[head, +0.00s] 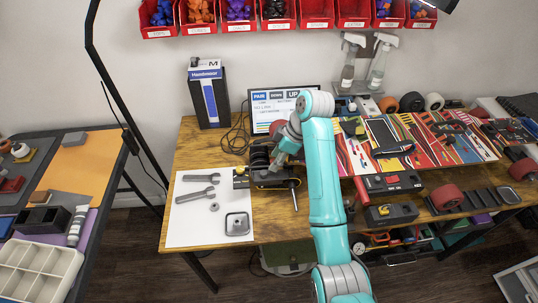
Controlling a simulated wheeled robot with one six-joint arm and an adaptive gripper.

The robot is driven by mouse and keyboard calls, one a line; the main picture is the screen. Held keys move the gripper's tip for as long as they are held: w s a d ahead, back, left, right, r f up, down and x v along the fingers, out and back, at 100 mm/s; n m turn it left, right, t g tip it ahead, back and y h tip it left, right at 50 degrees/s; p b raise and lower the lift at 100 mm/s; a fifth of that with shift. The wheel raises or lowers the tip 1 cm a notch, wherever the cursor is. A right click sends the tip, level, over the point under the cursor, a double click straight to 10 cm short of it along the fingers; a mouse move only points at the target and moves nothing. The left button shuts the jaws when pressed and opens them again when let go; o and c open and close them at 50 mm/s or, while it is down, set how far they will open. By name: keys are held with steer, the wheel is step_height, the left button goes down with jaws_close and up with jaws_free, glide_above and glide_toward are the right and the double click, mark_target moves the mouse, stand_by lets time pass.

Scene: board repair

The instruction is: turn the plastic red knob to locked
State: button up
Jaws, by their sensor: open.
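My arm reaches over the wooden workbench (190,150), and my gripper (277,164) points down at a dark device (270,180) near the left part of the bench. The gripper is open, small in the picture, and seems close above the device; I cannot tell whether it touches. I cannot make out a red knob on the device; the gripper and arm cover part of it. A round red part (277,128) shows just behind my wrist, partly hidden, and I cannot tell what it is.
A white sheet (200,228) with wrenches and a metal tray (237,224) lies left of the device. A screen (278,102) and a tall box (209,95) stand behind.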

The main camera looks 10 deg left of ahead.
steer(key=shift+f, duration=0.1)
jaws_close()
steer(key=shift+m, duration=0.3)
steer(key=m+t, duration=0.1)
steer(key=m, duration=0.2)
steer(key=shift+s, duration=0.2)
steer(key=m+t, duration=0.1)
steer(key=m, duration=0.2)
steer(key=m+t+h, duration=0.1)
steer(key=m, duration=0.1)
steer(key=shift+s+a+m, duration=0.15)
steer(key=shift+a+m, duration=0.05)
steer(key=shift+m, duration=0.2)
steer(key=m+h, duration=0.1)
steer(key=m, duration=0.1)
steer(key=m+t, duration=0.1)
steer(key=m, duration=0.1)
steer(key=shift+a+m+h, duration=0.1)
steer(key=shift+m+h, duration=0.2)
steer(key=shift+h, duration=0.1)
steer(key=shift+s+a+m+h, duration=0.1)
steer(key=shift+m+h, duration=0.6)
steer(key=shift+m, duration=1.2)
